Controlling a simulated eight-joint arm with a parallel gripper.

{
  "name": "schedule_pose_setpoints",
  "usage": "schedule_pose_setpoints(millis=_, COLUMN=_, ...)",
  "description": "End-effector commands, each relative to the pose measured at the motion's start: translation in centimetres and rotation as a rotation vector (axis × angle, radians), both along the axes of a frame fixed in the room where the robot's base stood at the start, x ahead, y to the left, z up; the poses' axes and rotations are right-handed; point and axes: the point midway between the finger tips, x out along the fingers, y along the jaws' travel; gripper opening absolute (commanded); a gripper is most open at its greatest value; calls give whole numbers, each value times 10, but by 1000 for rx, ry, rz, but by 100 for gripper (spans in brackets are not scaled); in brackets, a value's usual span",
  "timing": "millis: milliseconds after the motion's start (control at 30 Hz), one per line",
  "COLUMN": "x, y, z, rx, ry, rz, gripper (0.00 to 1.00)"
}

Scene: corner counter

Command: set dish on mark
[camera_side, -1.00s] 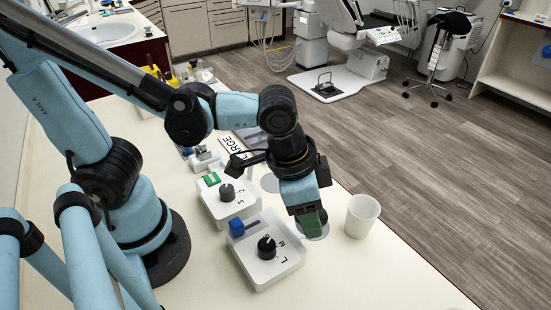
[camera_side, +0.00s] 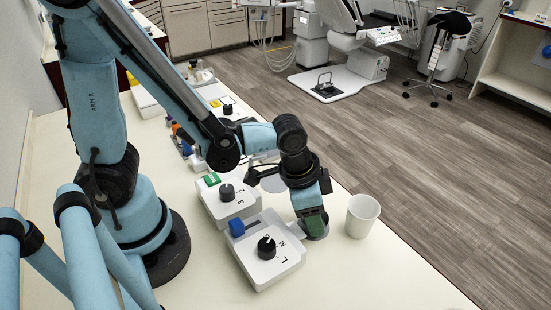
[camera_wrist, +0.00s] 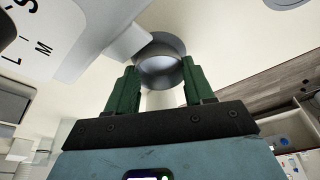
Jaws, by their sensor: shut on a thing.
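My gripper (camera_side: 314,227) has green fingers and points down near the counter's right edge. In the wrist view its two fingers (camera_wrist: 152,84) stand at either side of a small shiny grey metal dish (camera_wrist: 162,62), and they are shut on it. In the side view a grey round shape shows beneath the fingertips; I cannot tell there whether it is the dish or a patch on the counter. A flat grey round mark (camera_side: 273,183) lies on the counter behind my gripper. A grey disc (camera_wrist: 287,2) is cut off at the top of the wrist view.
A white cup (camera_side: 362,216) stands close to the right of my gripper. A white dial box (camera_side: 262,262) with a blue block is close on the left, and another dial box (camera_side: 228,202) with a green block is behind it. The front right counter is clear.

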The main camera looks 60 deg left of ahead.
Motion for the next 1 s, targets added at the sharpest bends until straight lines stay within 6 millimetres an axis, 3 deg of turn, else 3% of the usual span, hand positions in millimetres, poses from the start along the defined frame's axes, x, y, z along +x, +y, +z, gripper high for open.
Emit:
schedule_pose_setpoints(millis=467, x=0, y=0, z=-6, rx=0, ry=0, rz=0, gripper=21)
schedule_pose_setpoints(millis=500, x=0, y=0, z=-6, rx=0, ry=0, rz=0, gripper=54)
schedule_pose_setpoints(millis=667, x=0, y=0, z=-6, rx=0, ry=0, rz=0, gripper=78)
schedule_pose_setpoints(millis=1000, x=0, y=0, z=-5, rx=0, ry=0, rz=0, gripper=78)
